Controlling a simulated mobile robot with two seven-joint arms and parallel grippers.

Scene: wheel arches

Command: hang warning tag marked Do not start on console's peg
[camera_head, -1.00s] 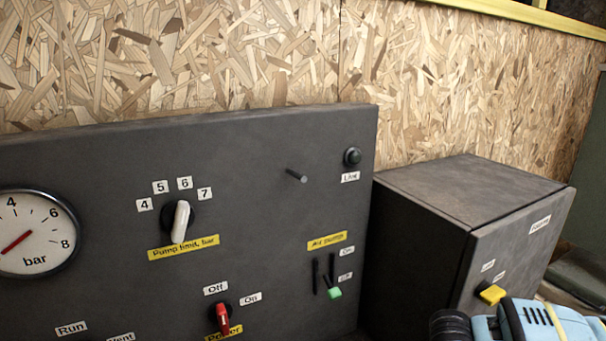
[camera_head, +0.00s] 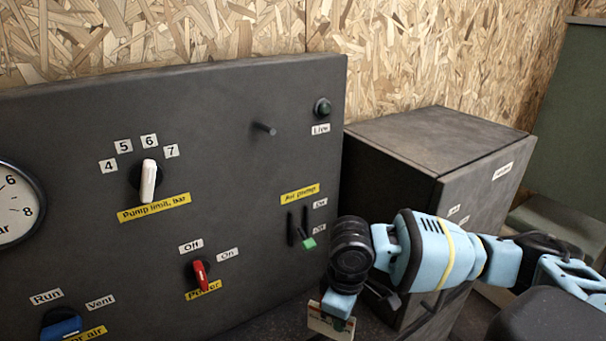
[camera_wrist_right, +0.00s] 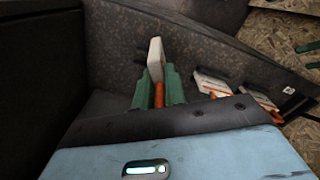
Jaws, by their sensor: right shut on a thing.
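The console (camera_head: 230,80) is a dark upright panel with a thin bare peg (camera_head: 264,128) at its upper right, below and left of the Live lamp. My right gripper (camera_head: 338,304) is low in front of the console's lower right corner, well below the peg. It is shut on a pale tag (camera_head: 328,323), partly cut by the picture's bottom. In the right wrist view, the green fingers (camera_wrist_right: 159,92) grip the white tag (camera_wrist_right: 155,55) with orange on it. Its wording cannot be read. My left gripper is out of view.
Two more white-and-orange tags (camera_wrist_right: 211,84) lie right of the fingers in the wrist view. The panel carries a white knob (camera_head: 148,180), a red power switch (camera_head: 201,275) and a green-tipped lever (camera_head: 308,243).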

